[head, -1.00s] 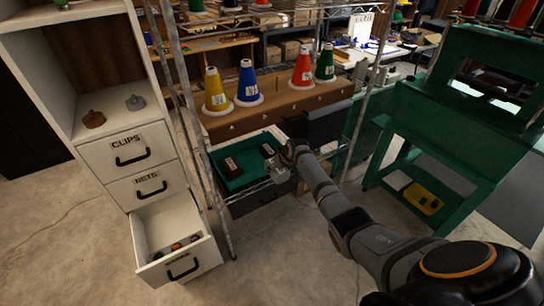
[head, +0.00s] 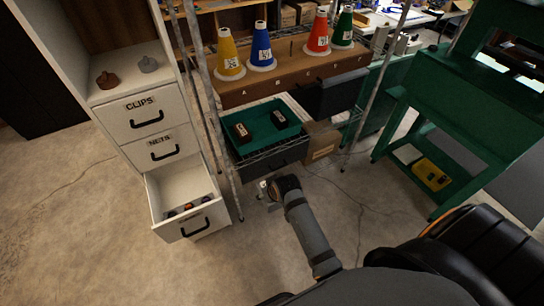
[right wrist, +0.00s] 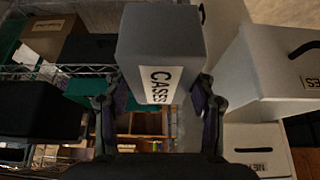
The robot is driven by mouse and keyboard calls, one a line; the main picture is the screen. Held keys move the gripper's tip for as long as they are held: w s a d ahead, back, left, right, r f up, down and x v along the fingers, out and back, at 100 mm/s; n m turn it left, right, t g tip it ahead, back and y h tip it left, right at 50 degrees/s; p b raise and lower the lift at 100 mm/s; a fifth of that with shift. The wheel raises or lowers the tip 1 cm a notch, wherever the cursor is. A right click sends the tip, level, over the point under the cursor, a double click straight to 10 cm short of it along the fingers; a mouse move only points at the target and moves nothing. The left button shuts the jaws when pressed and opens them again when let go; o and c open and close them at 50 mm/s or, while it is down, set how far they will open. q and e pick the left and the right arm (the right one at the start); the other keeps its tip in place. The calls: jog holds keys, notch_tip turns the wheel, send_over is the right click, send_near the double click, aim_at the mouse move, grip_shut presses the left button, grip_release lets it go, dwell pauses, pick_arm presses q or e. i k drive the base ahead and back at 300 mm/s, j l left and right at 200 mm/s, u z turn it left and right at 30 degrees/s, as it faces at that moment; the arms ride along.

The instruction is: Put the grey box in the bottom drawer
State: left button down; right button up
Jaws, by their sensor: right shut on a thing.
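A grey box (right wrist: 160,60) with a "CASES" label is held between the fingers of my right gripper (right wrist: 160,103) in the right wrist view. In the head view my right gripper (head: 266,190) is in front of the rack, low and to the right of the open drawer; the box is hardly visible there. The bottom drawer (head: 205,223) of the white cabinet is pulled out, with several small things inside near its front. The gripper is apart from it. My left gripper is not in view.
The clips drawer (head: 145,113) and nets drawer (head: 160,150) are closed. A metal rack post (head: 212,110) stands beside the cabinet. A green tray (head: 262,121) on the rack holds two small dark boxes. A cardboard box (head: 321,142) is to its right. The floor in front is free.

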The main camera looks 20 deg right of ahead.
aim_at(186, 192)
jog(key=j+z, duration=0.1)
jog(key=z, duration=0.35)
jog(key=j+z, duration=0.15)
jog(key=z, duration=0.35)
jog(key=j+z, duration=0.15)
jog(key=j, duration=0.3)
jog(key=k+j+z, duration=0.15)
jog(key=j, duration=0.35)
jog(key=j+z, duration=0.2)
jog(key=j, duration=0.25)
jog(key=k+j+z, duration=0.15)
jog(key=j, duration=0.3)
jog(key=k+j+z, duration=0.15)
jog(key=j, duration=0.55)
jog(key=i+j, duration=0.15)
jog(key=j, duration=0.25)
jog(key=i+j, duration=0.15)
jog(key=j, duration=0.25)
jog(key=i+j, duration=0.2)
jog(key=j, duration=0.2)
